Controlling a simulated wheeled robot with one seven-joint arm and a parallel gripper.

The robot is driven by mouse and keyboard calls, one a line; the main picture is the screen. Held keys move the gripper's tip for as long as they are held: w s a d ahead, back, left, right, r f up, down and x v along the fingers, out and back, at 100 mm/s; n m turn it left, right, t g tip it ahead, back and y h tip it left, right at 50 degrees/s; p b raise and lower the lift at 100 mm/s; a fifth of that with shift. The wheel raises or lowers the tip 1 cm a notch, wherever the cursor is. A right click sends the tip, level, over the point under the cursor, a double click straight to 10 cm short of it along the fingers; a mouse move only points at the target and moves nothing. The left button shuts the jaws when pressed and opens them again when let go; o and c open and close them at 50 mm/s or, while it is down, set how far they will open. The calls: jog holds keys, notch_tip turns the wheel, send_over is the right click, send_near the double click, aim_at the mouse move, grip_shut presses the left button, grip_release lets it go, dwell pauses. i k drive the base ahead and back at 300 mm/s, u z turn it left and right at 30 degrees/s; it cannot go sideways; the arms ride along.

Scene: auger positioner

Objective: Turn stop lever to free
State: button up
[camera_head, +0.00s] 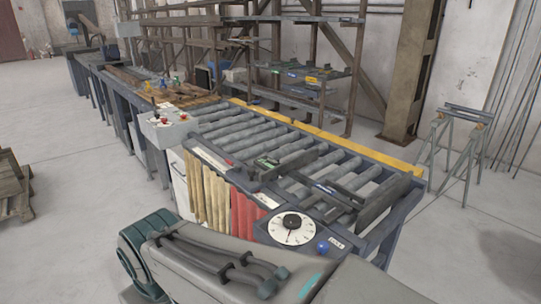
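The auger positioner is a long bench with a grey roller bed (290,158). At its near end sits a panel with a round white dial (291,230) with a black hub. A blue ball knob (322,247) stands beside the dial, next to a small white label (341,242) that is too small to read. I cannot tell for sure whether this knob belongs to the stop lever, or which way the lever is set. Dark bars (345,193) lie across the rollers. My own arm crosses the bottom of the view below the panel; my gripper is not in view.
A grey control box (168,127) with small knobs stands on the left side of the bench. Yellow and red strips (215,196) hang along the near side. A yellow rail (325,137) edges the far side. A metal trestle (460,150) stands right. Floor at left is clear beyond a pallet (14,185).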

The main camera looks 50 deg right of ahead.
aim_at(238, 168)
jog(key=z, duration=0.9)
jog(key=i, duration=1.4)
jog(key=z, duration=0.05)
